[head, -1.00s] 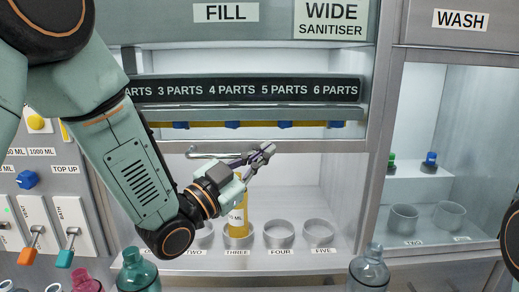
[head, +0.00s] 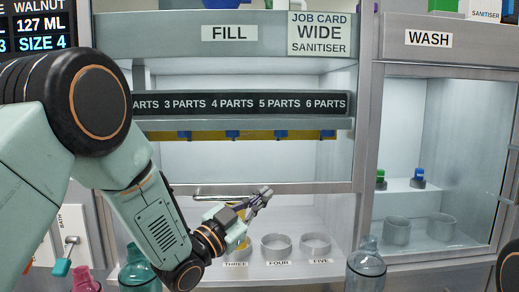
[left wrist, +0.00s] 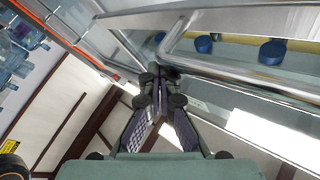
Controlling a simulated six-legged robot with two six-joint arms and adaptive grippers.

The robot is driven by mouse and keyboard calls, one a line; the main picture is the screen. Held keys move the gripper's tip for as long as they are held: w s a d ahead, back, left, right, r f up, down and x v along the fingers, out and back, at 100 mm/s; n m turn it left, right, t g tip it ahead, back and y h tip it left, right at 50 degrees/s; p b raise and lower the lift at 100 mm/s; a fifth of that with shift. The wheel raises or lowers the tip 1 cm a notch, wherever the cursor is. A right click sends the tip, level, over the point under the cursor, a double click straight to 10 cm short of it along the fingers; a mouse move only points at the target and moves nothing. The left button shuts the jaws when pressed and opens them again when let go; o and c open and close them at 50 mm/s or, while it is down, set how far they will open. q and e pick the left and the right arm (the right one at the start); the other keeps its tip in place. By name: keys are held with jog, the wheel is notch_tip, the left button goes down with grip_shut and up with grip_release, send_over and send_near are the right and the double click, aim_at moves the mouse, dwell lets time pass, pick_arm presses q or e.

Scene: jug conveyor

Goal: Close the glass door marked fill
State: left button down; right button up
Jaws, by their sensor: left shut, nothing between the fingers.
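The glass door of the cabinet marked FILL (head: 229,33) is a sliding pane with a metal bottom edge (head: 320,187) and a horizontal bar handle (head: 212,197). It is part way down, with an open gap below it above the cabinet floor. My left gripper (head: 262,194) is shut and empty, at the right end of the handle. In the left wrist view its closed fingertips (left wrist: 158,72) are close beside the metal bars of the door (left wrist: 235,76); I cannot tell if they touch. My right gripper is not in view.
A clear bottle (head: 366,266) stands in front. The WASH cabinet (head: 429,39) is at the right. Blue caps (left wrist: 271,52) line a yellow rail.

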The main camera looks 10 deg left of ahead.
pick_arm(q)
notch_tip(320, 180, down, 20)
jog(key=b, duration=1.2)
jog(key=shift+w, duration=0.15)
